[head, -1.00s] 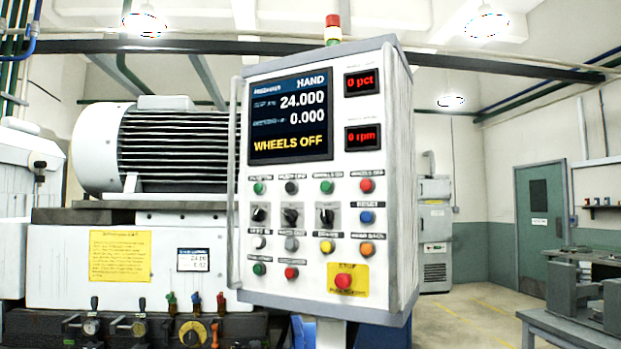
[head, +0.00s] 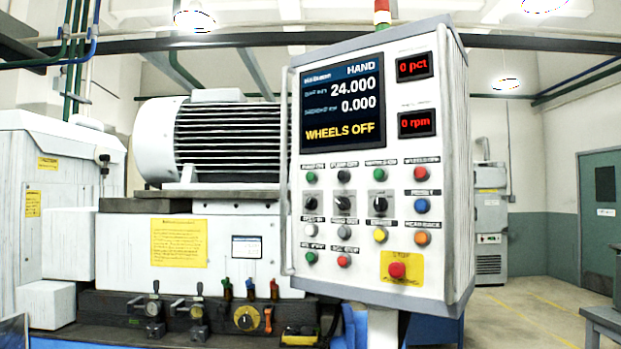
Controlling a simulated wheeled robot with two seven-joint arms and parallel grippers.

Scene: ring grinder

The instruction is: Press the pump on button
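The white control panel (head: 350,270) stands right of centre, tilted slightly. Its top button row sits under the screen (head: 342,104). The leftmost button there is green, the pump on button (head: 311,177); its small label is blurred but looks like "PUMP ON". A black button (head: 343,176), a second green button (head: 379,174) and a red button (head: 420,173) follow to its right. The screen reads HAND, 24.000, 0.000 and WHEELS OFF. Neither of my grippers is in view, and nothing covers the buttons.
A red stop button (head: 397,270) on a yellow plate is low on the panel. A vertical handle (head: 284,170) runs along its left edge. The grinder with its finned motor (head: 228,140) and levers (head: 200,300) is on the left. Open floor (head: 535,318) shows at right.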

